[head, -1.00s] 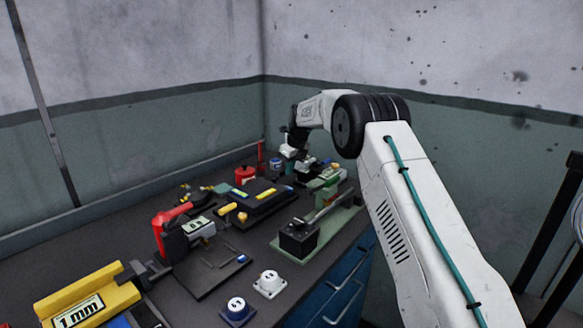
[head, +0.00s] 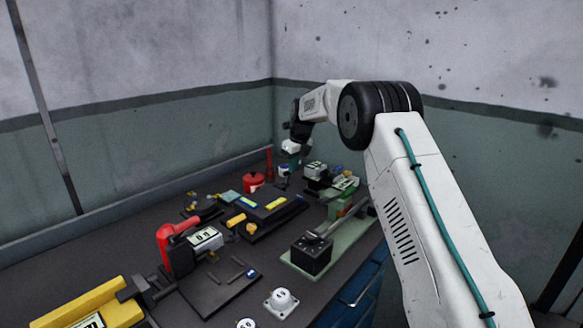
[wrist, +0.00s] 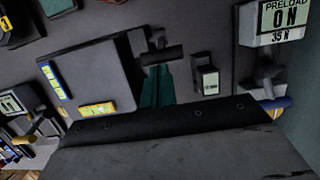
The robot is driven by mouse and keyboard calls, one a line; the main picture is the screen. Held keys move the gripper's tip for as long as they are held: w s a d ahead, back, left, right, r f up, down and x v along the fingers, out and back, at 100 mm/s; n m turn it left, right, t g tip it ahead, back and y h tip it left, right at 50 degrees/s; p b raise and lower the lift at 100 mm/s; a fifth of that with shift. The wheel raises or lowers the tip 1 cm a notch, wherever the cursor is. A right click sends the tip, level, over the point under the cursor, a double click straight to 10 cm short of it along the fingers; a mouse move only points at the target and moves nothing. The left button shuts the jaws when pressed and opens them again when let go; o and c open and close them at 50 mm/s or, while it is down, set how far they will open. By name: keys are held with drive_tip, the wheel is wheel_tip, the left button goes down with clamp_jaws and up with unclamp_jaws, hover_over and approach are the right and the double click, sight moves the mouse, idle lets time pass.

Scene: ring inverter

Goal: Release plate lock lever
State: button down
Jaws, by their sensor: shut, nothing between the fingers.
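My gripper (head: 294,159) hangs at the far end of the bench, beyond the black plate fixture; it is small in the head view. In the wrist view its teal fingers (wrist: 155,88) are shut and empty, partly covered by a dark body in the foreground. A blue-ended lever (wrist: 275,103) sits below the PRELOAD ON display (wrist: 284,20) at right. I cannot tell which lever is the plate lock; no contact is visible.
A red-handled clamp (head: 178,232) stands at left centre, with a yellow gauge (head: 85,303) nearer. A black box on a green base (head: 312,253) stands front right. A red pot (head: 253,182) is near the gripper. The wall runs behind the bench.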

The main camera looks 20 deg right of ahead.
drive_tip(key=shift+r, duration=0.5)
drive_tip(key=shift+r, duration=0.1)
drive_tip(key=a+v, duration=0.1)
drive_tip(key=v, duration=1)
drive_tip(key=shift+w+d+r, duration=0.25)
drive_tip(key=shift+w+r, duration=0.1)
